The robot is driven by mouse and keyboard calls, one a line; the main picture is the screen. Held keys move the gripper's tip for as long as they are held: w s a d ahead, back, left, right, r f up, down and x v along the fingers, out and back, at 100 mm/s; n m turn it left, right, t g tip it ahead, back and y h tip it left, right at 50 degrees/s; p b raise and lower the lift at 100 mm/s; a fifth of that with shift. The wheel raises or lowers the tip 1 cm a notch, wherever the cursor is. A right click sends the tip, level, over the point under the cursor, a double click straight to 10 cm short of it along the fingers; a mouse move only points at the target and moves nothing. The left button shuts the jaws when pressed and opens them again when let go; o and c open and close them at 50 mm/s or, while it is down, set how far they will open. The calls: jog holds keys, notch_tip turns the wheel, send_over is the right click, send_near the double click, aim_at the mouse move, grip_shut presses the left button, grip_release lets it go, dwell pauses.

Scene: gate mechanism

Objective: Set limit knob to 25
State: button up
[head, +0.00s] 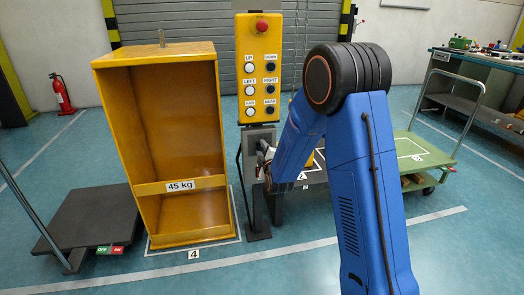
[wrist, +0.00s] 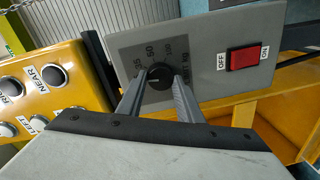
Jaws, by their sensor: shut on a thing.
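The black limit knob (wrist: 159,84) sits on a grey control panel (wrist: 215,85) in the wrist view. Marks that look like 25, 50 and 100 run along its upper side, tilted in this view. A small white pointer mark shows on the knob, but which number it meets is hard to tell. My gripper (wrist: 158,88) is shut on the knob, one finger on each side.
A red OFF/ON switch (wrist: 244,58) is beside the knob on the same panel. The yellow button box (head: 258,70) stands just above my gripper.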

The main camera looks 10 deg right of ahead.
jog(key=shift+f+n, duration=0.1)
jog(key=shift+n, duration=0.7)
jog(key=o, duration=1)
jog(key=shift+a, duration=0.1)
jog(key=shift+o, duration=0.2)
jog(key=shift+s, duration=0.15)
